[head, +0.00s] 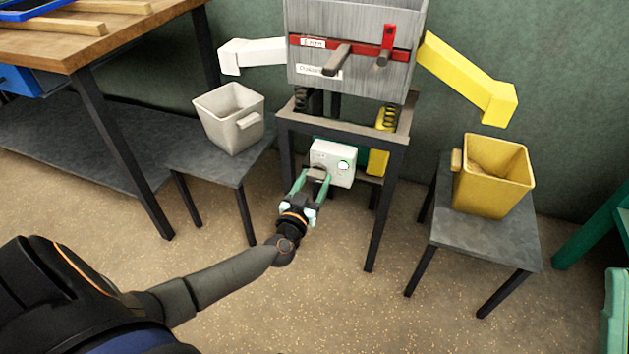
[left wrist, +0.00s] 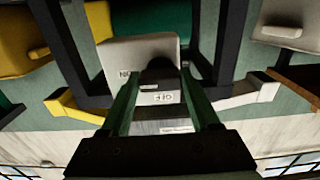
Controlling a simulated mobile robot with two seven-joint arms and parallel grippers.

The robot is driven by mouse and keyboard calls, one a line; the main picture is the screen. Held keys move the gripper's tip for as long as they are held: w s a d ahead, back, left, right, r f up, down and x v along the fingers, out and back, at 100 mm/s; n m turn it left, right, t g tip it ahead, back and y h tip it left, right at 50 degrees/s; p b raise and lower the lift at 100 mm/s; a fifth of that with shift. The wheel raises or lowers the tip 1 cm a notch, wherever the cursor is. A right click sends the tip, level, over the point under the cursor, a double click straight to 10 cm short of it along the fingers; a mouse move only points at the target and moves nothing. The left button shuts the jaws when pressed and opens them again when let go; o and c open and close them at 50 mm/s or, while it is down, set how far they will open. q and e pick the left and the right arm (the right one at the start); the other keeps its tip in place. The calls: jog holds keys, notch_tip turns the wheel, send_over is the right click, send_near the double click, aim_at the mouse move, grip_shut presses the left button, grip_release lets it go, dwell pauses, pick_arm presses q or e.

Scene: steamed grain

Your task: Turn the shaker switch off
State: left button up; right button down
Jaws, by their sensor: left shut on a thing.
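The white shaker switch box (head: 333,153) hangs low on the front of the shaker stand, with a small round green light on its face. My left gripper (head: 315,178) reaches it from below, its two green fingers on either side of a dark switch knob. In the left wrist view, which is upside down, the gripper is shut on the switch knob (left wrist: 160,66) of the white box (left wrist: 135,50). An OFF label and part of another label show beside the knob. My right gripper is not in view.
The grey metal shaker (head: 350,72) stands above on springs, with a white chute (head: 255,53) and a yellow chute (head: 470,80). A grey bin (head: 228,118) and a yellow bin (head: 510,175) stand on low side tables. Dark stand legs flank the box. Open floor lies in front.

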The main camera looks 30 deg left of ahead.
pick_arm(q)
jog(key=c, duration=0.4)
jog(key=shift+n, duration=0.4)
jog(key=n+p, duration=0.1)
jog(key=n, duration=0.1)
jog(key=shift+n, duration=0.3)
jog(key=n, duration=0.3)
jog(key=shift+n+p, duration=0.35)
jog(key=shift+n, duration=0.05)
jog(key=n, duration=0.5)
jog(key=shift+d, duration=0.1)
jog(key=n+b, duration=0.1)
jog(key=n, duration=0.4)
jog(key=shift+r+n, duration=0.1)
jog(key=shift+n, duration=0.3)
jog(key=o, duration=1.4)
jog(key=shift+c, duration=0.2)
